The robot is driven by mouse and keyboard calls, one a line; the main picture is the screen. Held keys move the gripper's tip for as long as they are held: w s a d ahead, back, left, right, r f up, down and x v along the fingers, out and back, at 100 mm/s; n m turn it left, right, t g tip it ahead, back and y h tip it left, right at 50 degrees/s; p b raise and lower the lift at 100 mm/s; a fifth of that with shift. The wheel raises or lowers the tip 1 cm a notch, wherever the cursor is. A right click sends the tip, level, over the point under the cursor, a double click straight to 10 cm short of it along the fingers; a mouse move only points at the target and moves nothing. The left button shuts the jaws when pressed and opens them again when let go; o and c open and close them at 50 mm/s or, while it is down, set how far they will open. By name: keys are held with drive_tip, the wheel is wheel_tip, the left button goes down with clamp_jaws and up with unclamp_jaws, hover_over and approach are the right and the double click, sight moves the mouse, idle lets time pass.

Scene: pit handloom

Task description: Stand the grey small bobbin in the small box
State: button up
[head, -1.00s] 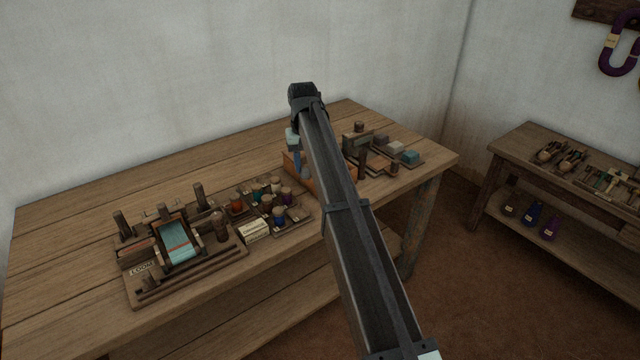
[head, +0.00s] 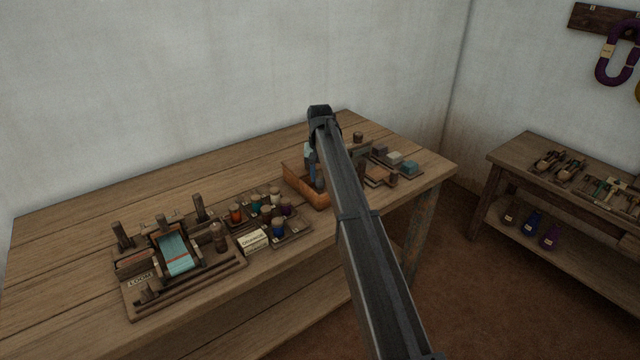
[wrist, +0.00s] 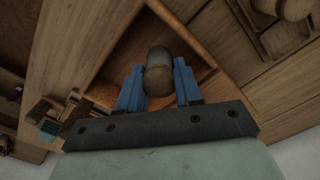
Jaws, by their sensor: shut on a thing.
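In the wrist view my gripper (wrist: 158,82) has its blue fingers shut on the grey small bobbin (wrist: 158,62), a short, rounded grey-brown piece between the fingertips. An open wooden box (wrist: 180,28) lies beneath and around the bobbin in this view; how far the bobbin is above its floor I cannot tell. The bobbin is hidden in the head view.
A rack of coloured bobbins (head: 290,228) stands left of the box, with a small loom (head: 178,252) farther left. Right of my arm are several blocks on a tray (head: 402,166). The back left of the bench (head: 120,190) is clear.

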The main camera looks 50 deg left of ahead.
sight(320, 183)
drive_tip(key=shift+f, duration=1.7)
drive_tip(key=shift+f, duration=0.1)
drive_tip(key=o, duration=0.7)
drive_tip(key=shift+o, duration=0.2)
wheel_tip(320, 183, up, 12)
drive_tip(key=shift+r, duration=0.15)
